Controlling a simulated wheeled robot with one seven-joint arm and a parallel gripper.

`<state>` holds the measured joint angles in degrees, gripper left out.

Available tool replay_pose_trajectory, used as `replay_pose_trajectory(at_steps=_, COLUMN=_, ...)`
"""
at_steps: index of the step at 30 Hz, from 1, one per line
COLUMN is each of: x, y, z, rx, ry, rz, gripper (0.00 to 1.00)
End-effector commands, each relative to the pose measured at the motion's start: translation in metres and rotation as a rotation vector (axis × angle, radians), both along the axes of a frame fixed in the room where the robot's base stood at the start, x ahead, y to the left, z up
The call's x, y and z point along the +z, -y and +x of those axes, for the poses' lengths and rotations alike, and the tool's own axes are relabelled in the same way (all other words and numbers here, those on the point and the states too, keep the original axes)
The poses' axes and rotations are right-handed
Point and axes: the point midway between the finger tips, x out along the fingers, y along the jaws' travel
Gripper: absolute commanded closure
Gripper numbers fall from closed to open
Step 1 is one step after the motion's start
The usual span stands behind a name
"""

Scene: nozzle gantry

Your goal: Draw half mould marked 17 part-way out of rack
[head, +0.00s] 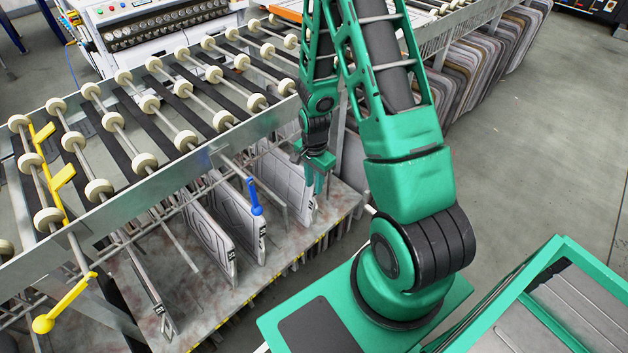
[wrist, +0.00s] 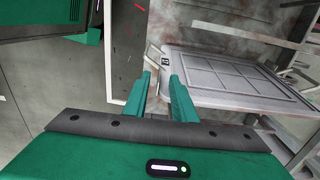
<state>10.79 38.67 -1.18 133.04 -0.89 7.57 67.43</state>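Several grey half moulds stand on edge in the rack (head: 220,300) under the rollers. One half mould (head: 287,182) is at the right end, beside my gripper (head: 316,170). In the wrist view this half mould (wrist: 235,78) shows a ribbed grey face, a small dark-and-white mark (wrist: 165,62) and a pale loop at its near edge. The number on the mark is too small to read. The right finger overlaps the mould's near corner in the picture; contact cannot be told.
Other half moulds (head: 208,235) and (head: 245,215) stand to the left. A blue lever (head: 255,197) and a yellow lever (head: 62,303) jut out at the rack's front. Roller rails (head: 185,140) lie above. Floor (head: 545,140) at the right is clear.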

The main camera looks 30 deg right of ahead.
Motion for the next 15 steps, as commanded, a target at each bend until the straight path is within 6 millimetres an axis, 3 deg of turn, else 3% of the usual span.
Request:
replay_pose_trajectory(at_steps=2, x=0.0001, y=0.0000, z=0.0001, rx=0.000, ry=0.000, rz=0.000, gripper=0.78)
replay_pose_trajectory(at_steps=5, x=0.0002, y=0.0000, z=0.0000, rx=0.000, ry=0.000, rz=0.000, gripper=1.00)
replay_pose_trajectory(at_steps=15, x=0.0004, y=-0.0002, z=0.0009, rx=0.001, ry=0.002, rz=0.000, gripper=1.00)
